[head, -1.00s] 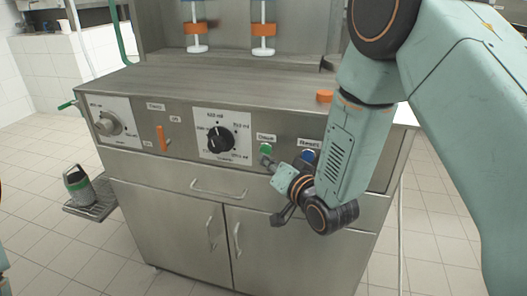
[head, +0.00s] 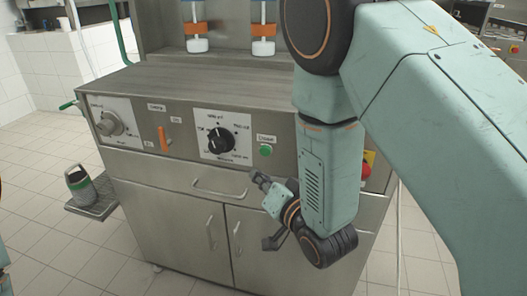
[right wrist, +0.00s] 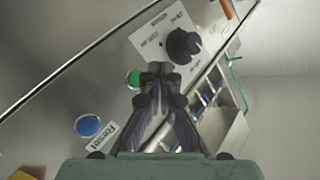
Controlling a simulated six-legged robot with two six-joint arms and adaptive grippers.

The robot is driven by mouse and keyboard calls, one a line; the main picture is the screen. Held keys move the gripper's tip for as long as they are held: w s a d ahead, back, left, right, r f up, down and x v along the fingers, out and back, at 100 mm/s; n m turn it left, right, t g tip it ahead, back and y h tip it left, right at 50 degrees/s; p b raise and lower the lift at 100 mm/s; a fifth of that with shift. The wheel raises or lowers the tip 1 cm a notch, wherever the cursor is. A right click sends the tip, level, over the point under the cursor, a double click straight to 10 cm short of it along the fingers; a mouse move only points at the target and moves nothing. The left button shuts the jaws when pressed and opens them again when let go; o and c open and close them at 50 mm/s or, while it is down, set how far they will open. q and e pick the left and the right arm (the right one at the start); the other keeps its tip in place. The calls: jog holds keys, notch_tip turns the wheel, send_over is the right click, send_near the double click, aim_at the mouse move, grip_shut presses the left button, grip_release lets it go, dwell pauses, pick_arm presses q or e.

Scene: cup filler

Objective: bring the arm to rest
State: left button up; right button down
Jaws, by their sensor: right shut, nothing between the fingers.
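My right gripper (head: 259,177) is in front of the steel machine (head: 180,180), just below the green button (head: 265,151) and apart from it in the head view. Its fingers are together and empty. In the right wrist view the closed fingertips (right wrist: 155,68) show over the front panel, with the green button (right wrist: 133,78) to their left. My right arm covers part of the panel's right side in the head view. My left gripper is out of sight; only a sliver of my left arm shows at the left edge.
The panel has a black dial (head: 216,140), a grey knob (head: 110,123), an orange switch (head: 163,138) and a red button (head: 366,171). The blue reset button (right wrist: 88,125) shows in the right wrist view. A dark container (head: 80,185) stands on a side tray (head: 110,206). Open tiled floor lies left.

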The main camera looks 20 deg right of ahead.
jog(key=s+d+f+n+g+h, duration=0.1)
jog(key=s+d+f+n+g, duration=0.1)
jog(key=s+f+g, duration=0.35)
jog(key=s+d+f+n+g+h, duration=0.25)
jog(key=s+f, duration=0.45)
jog(key=f, duration=0.4)
jog(key=s+d+f+g, duration=0.1)
jog(key=s+f+g, duration=0.3)
jog(key=s, duration=0.7)
jog(key=s+d+f+g, duration=0.1)
jog(key=s+f+g, duration=0.3)
jog(key=s, duration=0.7)
jog(key=shift+s+f, duration=0.2)
jog(key=shift+f, duration=0.5)
jog(key=shift+d, duration=0.1)
dwell(3.4)
